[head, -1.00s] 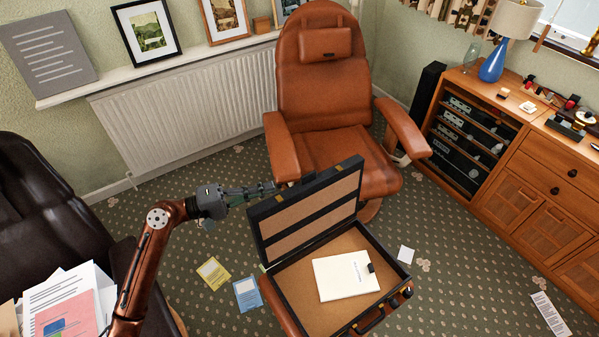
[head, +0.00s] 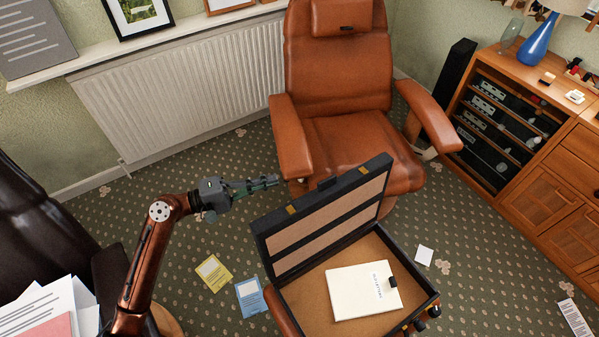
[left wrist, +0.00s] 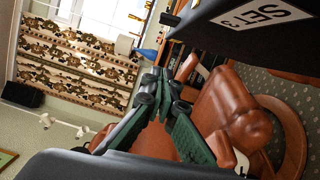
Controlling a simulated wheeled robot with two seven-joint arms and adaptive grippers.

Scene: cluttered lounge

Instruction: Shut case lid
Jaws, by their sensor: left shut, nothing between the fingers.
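The black briefcase stands open at lower centre in the head view, with a dark-rimmed tan base (head: 312,298). Its lid (head: 322,218) stands raised along the far-left side, its tan lined inside facing the camera. A white book (head: 362,291) lies in the base. My left gripper (head: 277,181) is shut and empty, behind the lid on its outer side, near its top edge. In the left wrist view the gripper's fingers (left wrist: 166,76) are together. The lid's dark outer face (left wrist: 222,32) with a white "SET 3" label appears close at upper right. My right gripper is not in view.
A brown leather armchair (head: 345,110) stands behind the case. A dark chair with papers (head: 45,308) is at left. Yellow (head: 213,273) and blue (head: 250,297) sheets lie on the carpet. A wooden cabinet (head: 540,185) stands at right.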

